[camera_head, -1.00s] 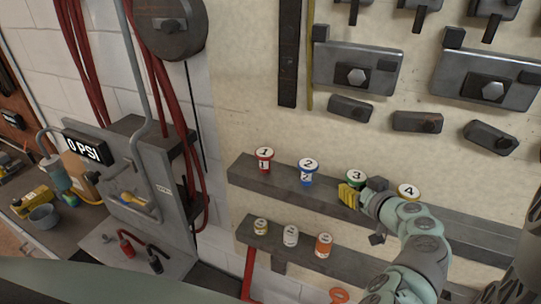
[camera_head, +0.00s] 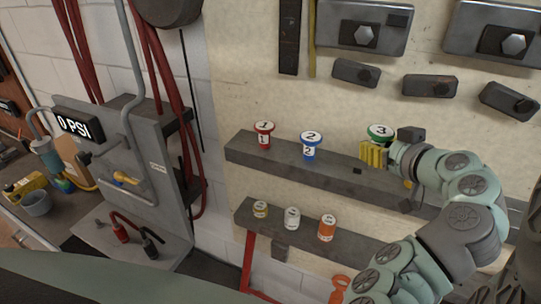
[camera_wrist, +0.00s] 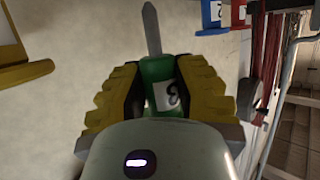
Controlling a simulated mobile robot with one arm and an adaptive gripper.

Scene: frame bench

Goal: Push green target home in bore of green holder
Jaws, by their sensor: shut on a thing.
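The green target (camera_head: 380,132) has a wide round top marked 3. My gripper (camera_head: 374,154) is shut on it and holds it above the upper shelf, close to the wall. In the wrist view, yellow fingers grip the sides of its green body (camera_wrist: 160,88), and a narrow grey pointed shaft (camera_wrist: 152,30) extends beyond it, free of contact. A small dark spot (camera_head: 357,171) shows on the shelf below the gripper; I cannot tell whether it is a bore. I cannot make out a separate green holder.
A red piece marked 1 (camera_head: 264,134) and a blue piece marked 2 (camera_head: 311,145) stand on the upper shelf (camera_head: 285,163). A yellow piece (camera_wrist: 25,74) is close by in the wrist view. Yellow, white and orange pieces stand on the lower shelf (camera_head: 268,232).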

